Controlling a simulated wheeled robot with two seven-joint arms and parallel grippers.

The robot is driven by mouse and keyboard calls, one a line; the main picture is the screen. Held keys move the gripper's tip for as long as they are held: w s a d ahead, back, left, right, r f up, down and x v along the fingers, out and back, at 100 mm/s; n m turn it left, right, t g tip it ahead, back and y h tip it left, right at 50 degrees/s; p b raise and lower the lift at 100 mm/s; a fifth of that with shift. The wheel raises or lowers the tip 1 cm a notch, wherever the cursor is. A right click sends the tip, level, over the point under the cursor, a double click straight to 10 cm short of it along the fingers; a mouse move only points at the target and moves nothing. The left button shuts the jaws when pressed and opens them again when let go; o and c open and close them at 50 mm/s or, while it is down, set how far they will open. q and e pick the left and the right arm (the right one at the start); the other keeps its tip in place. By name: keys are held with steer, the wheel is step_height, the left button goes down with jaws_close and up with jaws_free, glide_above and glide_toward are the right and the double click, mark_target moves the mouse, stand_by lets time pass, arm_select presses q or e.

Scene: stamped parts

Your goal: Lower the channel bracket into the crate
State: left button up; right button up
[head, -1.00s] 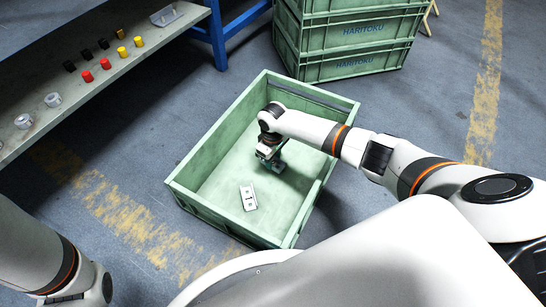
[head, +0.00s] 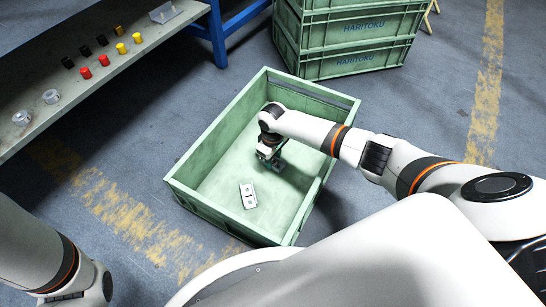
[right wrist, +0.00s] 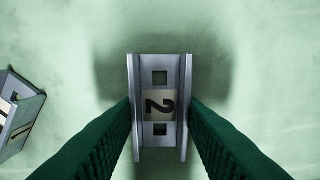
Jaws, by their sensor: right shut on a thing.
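The channel bracket (right wrist: 159,72) is a grey metal channel with two square holes and a label marked 2, seen in the right wrist view. My right gripper (right wrist: 160,112) is shut on it, one green finger against each side. In the head view my right gripper (head: 269,160) is down inside the green crate (head: 187,203), over its floor. A shadow surrounds the bracket in the wrist view; I cannot tell whether it touches the floor. Another metal bracket (head: 248,195) lies on the crate floor and shows at the left of the wrist view (right wrist: 17,113). My left gripper is not in view.
A grey bench (head: 95,90) at the upper left carries red, yellow and black parts, metal pieces and a clear tray (head: 166,12). Stacked green crates (head: 352,45) stand behind.

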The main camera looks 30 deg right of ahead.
steer(key=o, duration=1.2)
steer(key=shift+c, duration=0.2)
